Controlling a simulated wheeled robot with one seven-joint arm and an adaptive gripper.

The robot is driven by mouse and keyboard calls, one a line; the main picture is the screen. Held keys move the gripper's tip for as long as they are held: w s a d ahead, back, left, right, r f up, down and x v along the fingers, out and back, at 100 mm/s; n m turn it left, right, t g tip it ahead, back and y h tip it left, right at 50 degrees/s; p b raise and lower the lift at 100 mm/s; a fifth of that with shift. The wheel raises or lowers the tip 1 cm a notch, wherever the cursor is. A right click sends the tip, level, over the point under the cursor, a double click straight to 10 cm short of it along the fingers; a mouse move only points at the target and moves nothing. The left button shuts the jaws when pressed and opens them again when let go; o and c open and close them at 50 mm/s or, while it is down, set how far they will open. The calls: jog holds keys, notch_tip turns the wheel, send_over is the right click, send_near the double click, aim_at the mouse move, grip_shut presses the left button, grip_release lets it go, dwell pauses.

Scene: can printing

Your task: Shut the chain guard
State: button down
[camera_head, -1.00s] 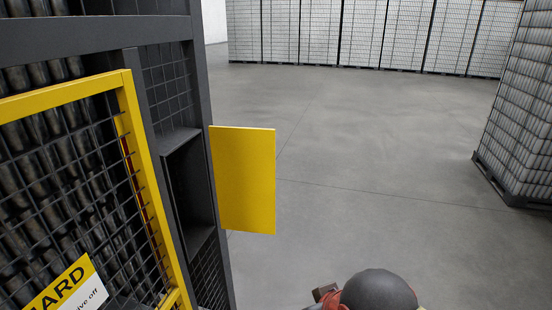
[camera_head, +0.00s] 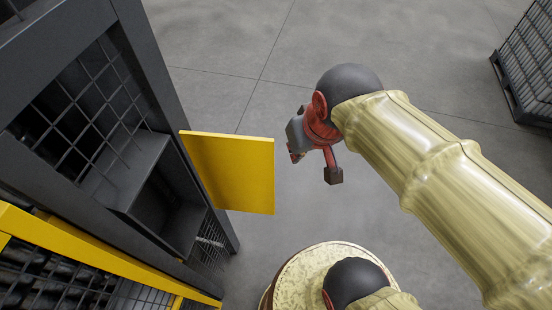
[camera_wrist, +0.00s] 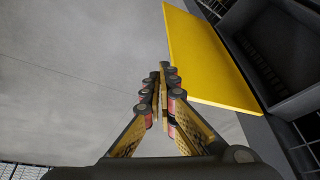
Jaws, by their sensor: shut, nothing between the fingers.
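A flat yellow panel (camera_head: 232,172), which looks like the chain guard, stands open, sticking out from the edge of a dark recess in the machine frame. In the wrist view the panel (camera_wrist: 205,58) lies just right of my gripper's fingers (camera_wrist: 162,74). My gripper is shut and empty, its fingers together. In the head view my gripper (camera_head: 300,148) is to the right of the panel, with floor visible between them. I cannot tell whether they touch in the wrist view.
The dark open recess (camera_head: 160,200) is left of the panel. A yellow-framed mesh door (camera_head: 100,248) is at lower left. A caged pallet stack (camera_head: 528,70) stands at far right. The grey floor (camera_head: 230,45) beyond is clear.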

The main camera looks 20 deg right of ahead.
jog(key=w+d+m+g+p, duration=0.15)
jog(key=w+g+p, duration=0.3)
jog(key=w, duration=0.55)
jog(key=w+d+f+m+g+y, duration=0.15)
jog(key=w+f, duration=0.25)
jog(key=f, duration=0.4)
jog(key=w+f+m+g+y, duration=0.15)
jog(key=w+f, duration=0.25)
jog(key=f, duration=0.4)
jog(key=s+a+f+h+p, duration=0.1)
jog(key=s+a+f+p, duration=0.1)
jog(key=s+f, duration=0.5)
notch_tip(320, 180, down, 2)
jog(key=shift+a+f+g, duration=0.25)
jog(key=shift+a+g, duration=0.2)
jog(key=shift+a, duration=0.4)
jog(key=shift+s+m, duration=0.1)
jog(key=shift+m, duration=0.25)
